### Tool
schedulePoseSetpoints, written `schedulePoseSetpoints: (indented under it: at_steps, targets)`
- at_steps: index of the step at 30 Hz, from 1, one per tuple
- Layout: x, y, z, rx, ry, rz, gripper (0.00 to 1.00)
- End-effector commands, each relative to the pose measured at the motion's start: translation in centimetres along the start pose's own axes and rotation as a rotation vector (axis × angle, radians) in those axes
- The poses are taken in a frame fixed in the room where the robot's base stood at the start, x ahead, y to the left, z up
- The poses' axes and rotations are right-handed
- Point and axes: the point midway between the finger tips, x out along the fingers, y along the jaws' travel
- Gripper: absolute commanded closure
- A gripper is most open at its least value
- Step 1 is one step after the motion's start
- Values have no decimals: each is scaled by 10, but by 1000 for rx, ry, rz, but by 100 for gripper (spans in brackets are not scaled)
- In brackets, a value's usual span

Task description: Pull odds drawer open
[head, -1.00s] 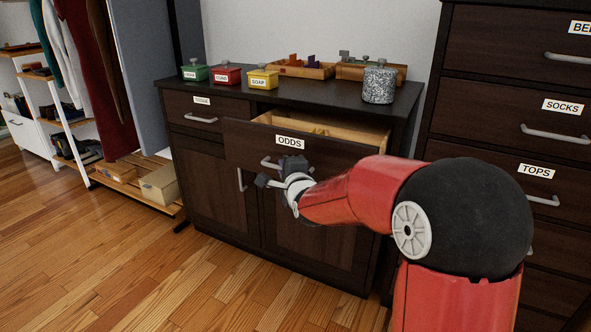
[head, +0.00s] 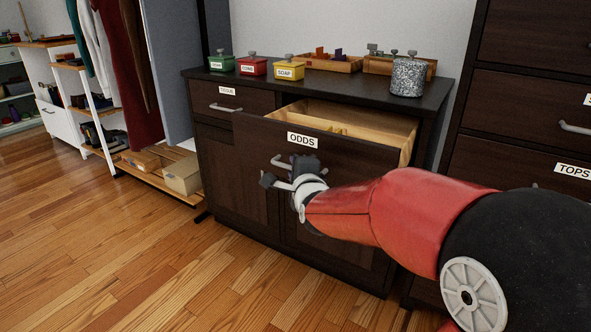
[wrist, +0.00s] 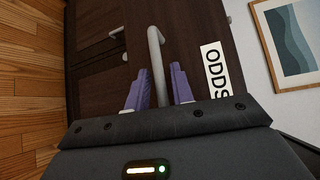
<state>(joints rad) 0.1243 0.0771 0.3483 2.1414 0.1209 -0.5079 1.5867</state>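The odds drawer (head: 330,150) has a dark wood front with a white ODDS label and stands partly pulled out of the dark dresser. Its pale wooden inside shows from above, with something yellowish in it. My gripper (head: 280,172) is at the drawer's grey bar handle (head: 284,161). In the wrist view, the purple fingers of my gripper (wrist: 160,82) lie on either side of the handle (wrist: 155,50), with the ODDS label (wrist: 214,70) to the right. The exact finger contact is hard to see.
The shut tissue drawer (head: 228,103) is to the left. Green, red and yellow boxes, wooden trays and a speckled canister (head: 407,76) stand on the dresser top. A taller chest (head: 520,130) is close on the right. Open wood floor (head: 130,260) lies in front.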

Motion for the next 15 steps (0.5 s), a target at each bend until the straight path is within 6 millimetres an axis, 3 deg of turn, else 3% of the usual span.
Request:
schedulePoseSetpoints:
  at_steps: [10,15]
  targets:
    - [-1,-1,0,0,0,-1,68]
    - [-19,-1,0,-2,1,-2,68]
